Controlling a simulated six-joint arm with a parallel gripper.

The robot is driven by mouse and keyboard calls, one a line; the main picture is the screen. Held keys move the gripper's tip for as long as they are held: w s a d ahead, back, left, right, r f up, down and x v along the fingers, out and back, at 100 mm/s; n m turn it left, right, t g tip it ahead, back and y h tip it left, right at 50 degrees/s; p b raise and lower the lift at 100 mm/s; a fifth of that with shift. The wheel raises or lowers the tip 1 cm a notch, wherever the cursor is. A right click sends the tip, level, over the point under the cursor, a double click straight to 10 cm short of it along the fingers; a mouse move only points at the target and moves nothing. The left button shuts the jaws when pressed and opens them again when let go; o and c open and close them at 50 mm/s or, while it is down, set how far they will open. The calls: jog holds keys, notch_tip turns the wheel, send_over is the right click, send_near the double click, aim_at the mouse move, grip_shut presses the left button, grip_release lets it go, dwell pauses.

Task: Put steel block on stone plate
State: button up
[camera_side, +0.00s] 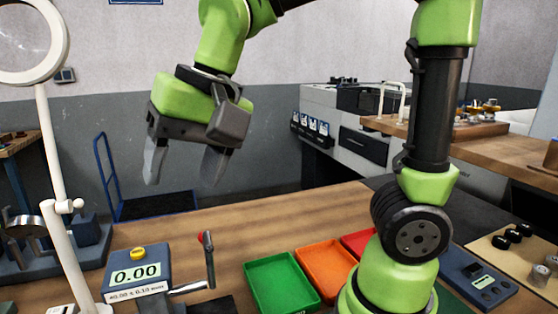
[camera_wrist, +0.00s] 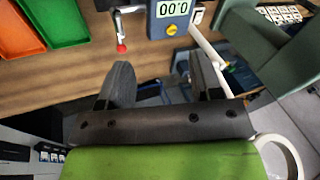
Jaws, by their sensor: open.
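My gripper (camera_side: 182,180) is open and empty, high above the back left part of the wooden bench. Its two fingers point down in the side view. In the wrist view my gripper (camera_wrist: 160,72) has clear space between its fingers. I cannot make out a steel block in either view. I cannot pick out a stone plate with certainty; a dark flat piece (camera_side: 210,306) shows at the bottom edge of the side view, partly cut off.
A gauge reading 0.00 (camera_side: 136,273) and a red-tipped lever (camera_side: 208,262) stand on the bench. A green tray (camera_side: 281,283), an orange tray (camera_side: 325,268) and a red tray (camera_side: 358,242) lie to their right. A white magnifier lamp (camera_side: 55,150) rises at left. Bare wood (camera_side: 240,228) lies behind the trays.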

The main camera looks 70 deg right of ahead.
jog(key=s+d+n+t, duration=0.2)
jog(key=s+d, duration=0.4)
jog(key=s, duration=0.4)
jog(key=shift+t, duration=0.8)
